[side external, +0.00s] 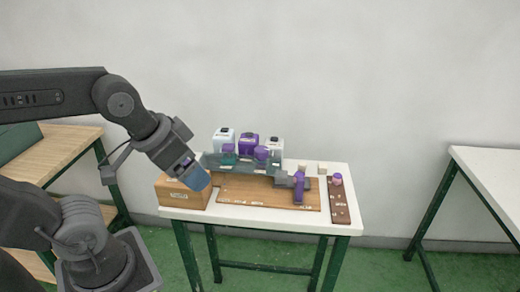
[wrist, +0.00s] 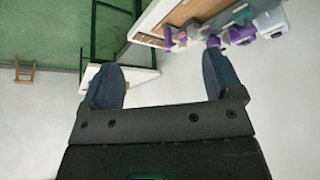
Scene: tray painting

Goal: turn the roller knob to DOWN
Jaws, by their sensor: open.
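A narrow dark brown panel (side external: 340,210) lies at the right end of the small white table. A round purple and pink knob (side external: 337,179) stands at its far end, with small marks along the panel nearer the front. I cannot tell whether this is the roller knob, and the labels are too small to read. A purple upright part (side external: 298,187) on a grey mount stands left of the panel; it may be the roller. My gripper (side external: 196,181) is open and empty, with blue fingers, above the wooden box at the left. Both fingers show apart in the wrist view (wrist: 163,80).
The wooden box (side external: 180,196) is at the table's left end. A brown board (side external: 262,192) lies mid-table. White and purple containers (side external: 248,143) stand behind a grey-green translucent rack (side external: 225,165). Another white table (side external: 490,170) is at the right.

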